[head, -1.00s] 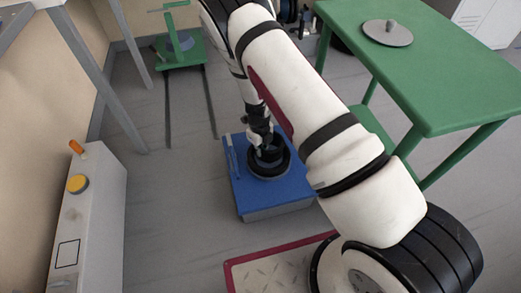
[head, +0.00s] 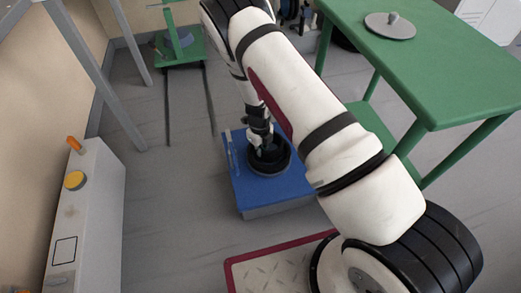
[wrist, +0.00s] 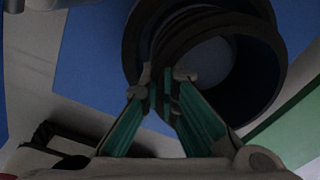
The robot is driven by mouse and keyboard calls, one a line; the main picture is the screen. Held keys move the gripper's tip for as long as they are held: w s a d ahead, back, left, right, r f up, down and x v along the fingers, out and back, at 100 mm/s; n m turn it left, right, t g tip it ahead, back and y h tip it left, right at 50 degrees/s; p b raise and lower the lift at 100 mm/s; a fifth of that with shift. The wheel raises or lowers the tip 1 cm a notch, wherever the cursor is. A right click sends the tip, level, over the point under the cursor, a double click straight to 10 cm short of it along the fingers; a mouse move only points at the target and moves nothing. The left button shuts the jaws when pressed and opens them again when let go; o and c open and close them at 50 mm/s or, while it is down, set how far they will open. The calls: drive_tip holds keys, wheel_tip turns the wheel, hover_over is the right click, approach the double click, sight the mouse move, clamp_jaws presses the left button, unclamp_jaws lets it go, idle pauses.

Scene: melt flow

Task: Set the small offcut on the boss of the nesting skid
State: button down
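The nesting skid (head: 240,190) is a low blue block on the floor, below the middle of the head view. On it sits a wide black ring (head: 285,168). The small offcut looks like a short dark pipe ring (head: 277,155), over or inside the wider ring. In the wrist view, the offcut (wrist: 262,100) overlaps another dark round edge behind it. My gripper (wrist: 168,80) has its green-sided fingers close on either side of the offcut's near wall and appears shut on it. Whether the offcut rests on anything is unclear.
A green table (head: 430,70) with a grey knobbed disc (head: 390,27) stands at right. A green trolley (head: 180,55) stands on floor rails at the back left. The floor left of the skid is clear.

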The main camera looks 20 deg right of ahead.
drive_tip(key=shift+f, duration=0.2)
drive_tip(key=c, duration=1.7)
unclamp_jaws()
drive_tip(key=shift+r, duration=0.1)
wheel_tip(320, 180, up, 12)
drive_tip(key=shift+s+a+f, duration=0.1)
drive_tip(key=shift+a, duration=0.05)
